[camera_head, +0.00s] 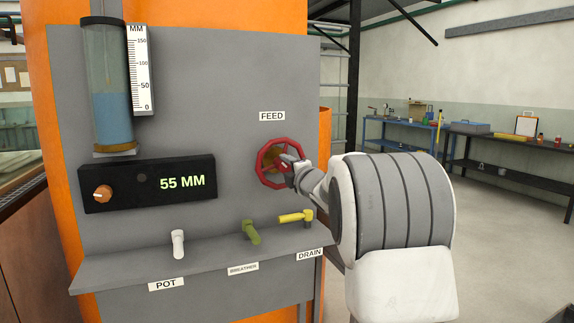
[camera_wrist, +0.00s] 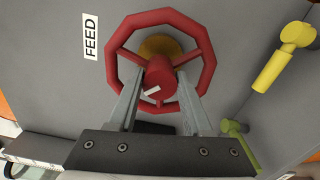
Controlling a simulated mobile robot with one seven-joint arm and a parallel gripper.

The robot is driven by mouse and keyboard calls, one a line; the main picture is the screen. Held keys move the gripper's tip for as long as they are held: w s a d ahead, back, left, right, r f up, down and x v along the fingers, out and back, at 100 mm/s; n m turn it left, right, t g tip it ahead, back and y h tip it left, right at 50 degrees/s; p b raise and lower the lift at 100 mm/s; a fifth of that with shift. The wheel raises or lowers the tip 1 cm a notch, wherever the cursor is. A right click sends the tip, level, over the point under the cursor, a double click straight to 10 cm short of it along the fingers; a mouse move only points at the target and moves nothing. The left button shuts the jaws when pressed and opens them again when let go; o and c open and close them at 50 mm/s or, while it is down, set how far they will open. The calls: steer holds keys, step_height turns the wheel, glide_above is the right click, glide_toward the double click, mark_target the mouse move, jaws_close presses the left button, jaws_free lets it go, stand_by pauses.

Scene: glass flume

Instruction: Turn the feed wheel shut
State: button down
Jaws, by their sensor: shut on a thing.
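The red feed wheel (camera_head: 262,166) is on the grey panel under the FEED label, with a brass-coloured part behind it. In the wrist view the wheel (camera_wrist: 205,55) fills the upper middle, with a white mark on its red hub. My gripper (camera_head: 288,165) reaches the wheel from the right in the head view. In the wrist view my gripper (camera_wrist: 158,82) has its two fingers on either side of the hub, shut on it. The display (camera_head: 182,183) reads 55 MM. The sight tube (camera_head: 113,85) holds blue liquid, its top near the 50 mark or slightly below.
Below the wheel are a yellow drain lever (camera_head: 294,217), a green breather lever (camera_head: 251,232) and a white pot lever (camera_head: 178,243), above a projecting grey ledge (camera_head: 212,262). An orange knob (camera_head: 103,193) is on the display box. Benches (camera_head: 400,145) stand far right, with open floor before them.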

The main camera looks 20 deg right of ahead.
steer(key=m+p, duration=0.1)
steer(key=m, duration=0.3)
steer(key=shift+m+p, duration=0.3)
steer(key=shift+p, duration=0.1)
steer(key=shift+f+m+p, duration=0.1)
steer(key=shift+m+p, duration=0.6)
steer(key=shift+m, duration=1.2)
steer(key=shift+c, duration=1.7)
jaws_free()
steer(key=shift+s, duration=0.1)
steer(key=s, duration=1.7)
steer(key=shift+s+d+p, duration=0.15)
steer(key=shift+d+p, duration=0.1)
steer(key=shift+p, duration=0.15)
